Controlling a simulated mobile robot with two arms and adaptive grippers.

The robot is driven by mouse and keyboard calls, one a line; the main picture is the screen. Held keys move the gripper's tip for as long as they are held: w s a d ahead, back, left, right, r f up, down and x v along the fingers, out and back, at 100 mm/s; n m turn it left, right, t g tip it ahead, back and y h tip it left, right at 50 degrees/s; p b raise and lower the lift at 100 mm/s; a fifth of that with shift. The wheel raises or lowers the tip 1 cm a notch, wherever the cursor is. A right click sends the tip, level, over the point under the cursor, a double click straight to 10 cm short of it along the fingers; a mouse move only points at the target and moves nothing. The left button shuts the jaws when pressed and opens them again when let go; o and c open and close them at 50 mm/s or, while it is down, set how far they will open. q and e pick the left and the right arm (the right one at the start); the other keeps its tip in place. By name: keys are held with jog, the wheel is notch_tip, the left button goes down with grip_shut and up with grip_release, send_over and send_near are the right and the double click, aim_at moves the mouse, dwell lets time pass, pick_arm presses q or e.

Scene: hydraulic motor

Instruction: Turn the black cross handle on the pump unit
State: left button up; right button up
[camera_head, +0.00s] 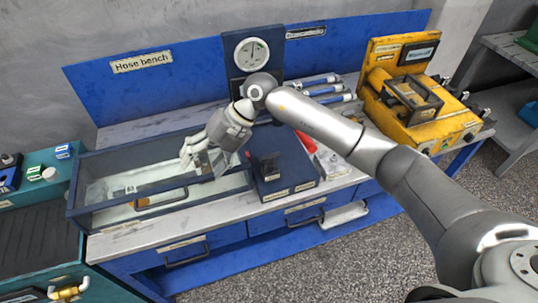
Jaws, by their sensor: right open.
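My right arm reaches in from the right across the bench. My right gripper (188,155) is open, its fingers pointing left and down above the glass-topped case, with nothing seen between them. A dark blue unit (295,183) stands on the bench just right of the gripper, with a black upright part (269,166) on top. I cannot make out a clear cross shape on that part, and the gripper is apart from it. The arm hides some of the unit's back. My left gripper is not in view.
The glass-topped case (105,220) has a front handle. A round gauge (252,53) stands on the back panel. A yellow machine (440,122) is at right. Bare bench top shows along the front edge.

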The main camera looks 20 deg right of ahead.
jog(key=w+d+m+h, duration=0.1)
jog(key=w+d+h, duration=0.3)
jog(key=d, duration=0.6)
jog(key=m+h, duration=0.1)
jog(key=h, duration=0.3)
send_over(269, 156)
jog(key=shift+d+p, duration=0.1)
jog(key=shift+p, duration=0.3)
notch_tip(269, 156, down, 8)
jog(key=p, duration=0.2)
jog(key=shift+f+p, duration=0.25)
jog(key=shift+p, duration=0.15)
jog(key=shift+w+f, duration=0.1)
jog(key=shift+f, duration=0.5)
jog(key=c, duration=0.8)
jog(key=shift+c, duration=0.2)
